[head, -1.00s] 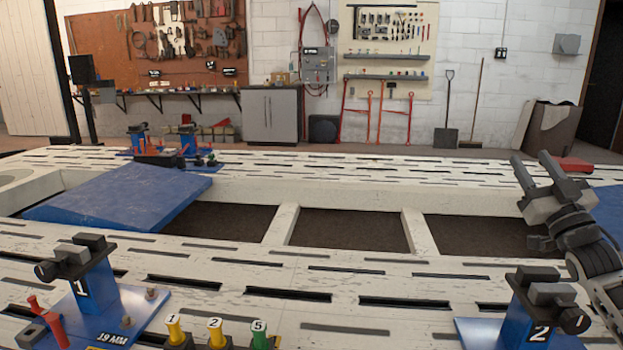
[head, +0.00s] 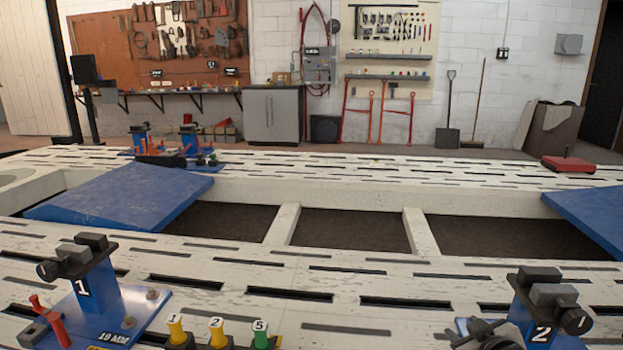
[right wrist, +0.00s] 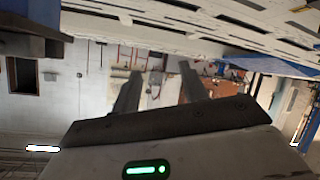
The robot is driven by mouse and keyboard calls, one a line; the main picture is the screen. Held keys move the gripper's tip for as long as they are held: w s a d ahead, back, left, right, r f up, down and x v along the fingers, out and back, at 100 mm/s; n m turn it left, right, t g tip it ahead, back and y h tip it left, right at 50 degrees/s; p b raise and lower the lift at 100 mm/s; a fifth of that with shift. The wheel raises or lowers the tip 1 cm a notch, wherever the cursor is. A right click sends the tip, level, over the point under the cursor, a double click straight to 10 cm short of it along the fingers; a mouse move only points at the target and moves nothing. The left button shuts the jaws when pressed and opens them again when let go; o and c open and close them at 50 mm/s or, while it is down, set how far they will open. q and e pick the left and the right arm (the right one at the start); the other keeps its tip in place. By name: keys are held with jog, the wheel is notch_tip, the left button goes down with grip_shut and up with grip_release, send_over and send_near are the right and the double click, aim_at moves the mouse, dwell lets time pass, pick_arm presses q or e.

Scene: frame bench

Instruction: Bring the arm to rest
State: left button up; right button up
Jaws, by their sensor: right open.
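My right gripper (right wrist: 158,88) shows in the right wrist view with its two fingers apart and nothing between them. The wrist is turned so that the room appears upside down there. In the head view only a dark part of my right arm (head: 482,332) shows at the bottom edge, just left of the blue clamp stand marked 2 (head: 535,318). I cannot tell whether it touches the stand. My left gripper is in neither view.
The white slotted bench (head: 320,255) fills the foreground. Blue clamp stand 1 (head: 92,290) stands at left, with numbered yellow and green pegs (head: 216,333) right of it. Blue ramps lie left (head: 130,192) and right (head: 590,215). A red object (head: 568,164) sits on the far rail.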

jog(key=s+a+f+y+b, duration=0.2)
jog(key=s+a+b, duration=0.2)
jog(key=s+a, duration=0.4)
jog(key=s+a+f+m+y+b, duration=0.1)
jog(key=s+a+f+y+b, duration=0.15)
jog(key=s+a, duration=0.5)
jog(key=s+a+f+y+b, duration=0.1)
jog(key=s+a+y+b, duration=0.25)
jog(key=s+a, duration=0.5)
pick_arm(q)
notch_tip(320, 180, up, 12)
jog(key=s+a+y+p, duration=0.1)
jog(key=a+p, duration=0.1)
jog(key=p, duration=2.2)
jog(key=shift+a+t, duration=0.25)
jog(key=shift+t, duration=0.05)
pick_arm(e)
jog(key=s+d+r+m+g+h, duration=0.1)
jog(key=d+r+h, duration=0.3)
jog(key=r, duration=0.8)
jog(key=shift+d+g, duration=0.6)
jog(key=shift+d, duration=0.15)
jog(key=shift+r, duration=0.1)
jog(key=shift+c, duration=0.5)
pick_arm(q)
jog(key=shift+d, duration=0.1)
pick_arm(e)
jog(key=shift+s+d, duration=0.1)
jog(key=shift+c, duration=0.2)
